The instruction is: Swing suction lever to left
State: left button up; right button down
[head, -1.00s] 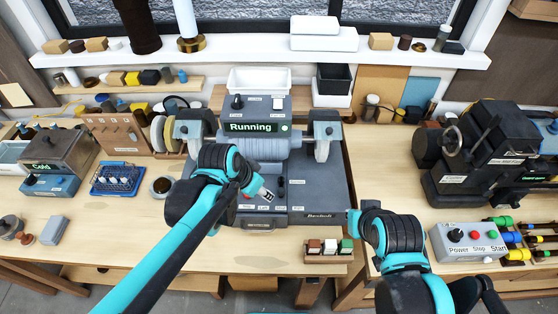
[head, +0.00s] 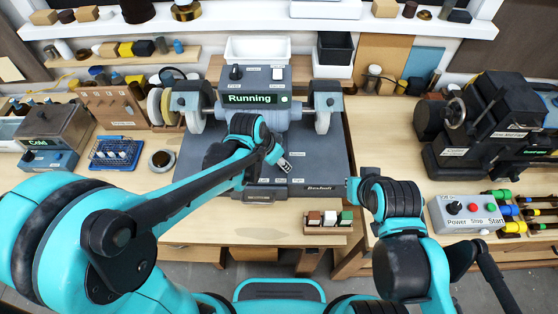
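The grey machine (head: 318,170) stands on the middle bench, with a lit display (head: 250,99) reading "Running". Small labels line its front edge. I cannot make out the suction lever; my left gripper and forearm cover part of the machine's front deck. My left gripper (head: 285,165) is over that deck, right of its middle, with its fingertips pointing down to the right. Its finger gap is too small to judge, and I cannot tell whether it touches anything. My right gripper (head: 351,190) is at the machine's front right corner, small and mostly hidden by its own wrist.
A small rack (head: 327,222) with brown, white and green blocks sits at the bench's front edge. A grey control box (head: 466,212) with Power, Stop and Start stands at the right. A blue tray (head: 115,153) and a round cup (head: 161,162) lie left of the machine.

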aim_at(267, 167)
pick_arm(q)
grip_shut()
jog(key=shift+a, duration=0.15)
jog(key=a+m, duration=0.1)
jog(key=a+m+g, duration=0.1)
jog(key=m, duration=0.1)
jog(key=shift+w+h+b, duration=0.3)
jog(key=shift+h+b, duration=0.05)
jog(key=shift+h, duration=0.05)
jog(key=shift+w+a+m+g+h+b, duration=0.2)
jog(key=shift+w+a+m+g, duration=0.15)
jog(key=shift+m, duration=0.65)
jog(key=shift+w+a+m+g+h+b, duration=0.15)
jog(key=shift+a+m+g, duration=0.25)
jog(key=shift+m, duration=0.6)
grip_release()
jog(key=shift+a, duration=0.1)
